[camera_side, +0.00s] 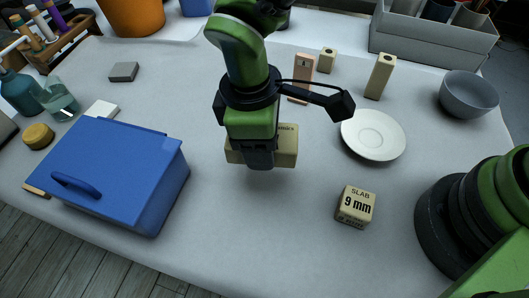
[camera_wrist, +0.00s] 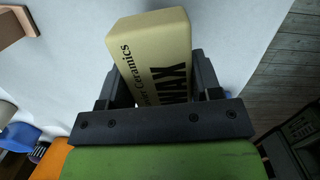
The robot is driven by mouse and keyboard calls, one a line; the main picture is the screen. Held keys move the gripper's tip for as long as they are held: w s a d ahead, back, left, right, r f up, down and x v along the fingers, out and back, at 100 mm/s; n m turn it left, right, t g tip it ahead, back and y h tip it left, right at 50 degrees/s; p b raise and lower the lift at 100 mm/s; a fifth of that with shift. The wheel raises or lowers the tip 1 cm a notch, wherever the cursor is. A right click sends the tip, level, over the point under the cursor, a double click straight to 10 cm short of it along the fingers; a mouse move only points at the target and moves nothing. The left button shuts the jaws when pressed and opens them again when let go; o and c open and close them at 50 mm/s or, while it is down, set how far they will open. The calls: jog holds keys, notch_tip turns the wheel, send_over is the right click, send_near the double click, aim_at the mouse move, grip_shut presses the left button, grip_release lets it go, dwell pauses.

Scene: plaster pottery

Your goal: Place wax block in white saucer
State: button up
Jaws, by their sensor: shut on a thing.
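The wax block (camera_wrist: 152,55), a pale yellow block with "WAX" and "Ceramics" printed in dark letters, is between the jaws of my gripper (camera_wrist: 155,88) in the wrist view. In the side view my gripper (camera_side: 259,160) is shut on the wax block (camera_side: 287,150) near the middle of the table and partly hides it. The block seems a little above the surface, but the gap is hard to judge. The white saucer (camera_side: 373,135) lies to the right of my gripper and is empty.
A blue lidded box (camera_side: 110,165) stands at the left. A "SLAB 9 mm" block (camera_side: 356,206) lies in front of the saucer. Wooden blocks (camera_side: 380,76) stand behind it, and a grey bowl (camera_side: 468,95) is at the right. The table's front middle is clear.

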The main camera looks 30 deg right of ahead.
jog(key=shift+r, duration=0.9)
jog(key=shift+w+d+r, duration=0.1)
jog(key=w+d+r+m, duration=0.1)
jog(key=w+d+r, duration=0.1)
jog(key=d, duration=0.9)
jog(key=m, duration=0.1)
send_over(359, 135)
notch_tip(359, 135, down, 4)
jog(key=shift+w+a+f, duration=0.1)
jog(key=shift+a+f, duration=0.1)
jog(key=shift+f, duration=0.95)
jog(key=shift+w+a+f, duration=0.1)
jog(key=shift+a+f, duration=0.05)
jog(key=shift+f, duration=0.95)
jog(key=shift+f, duration=0.1)
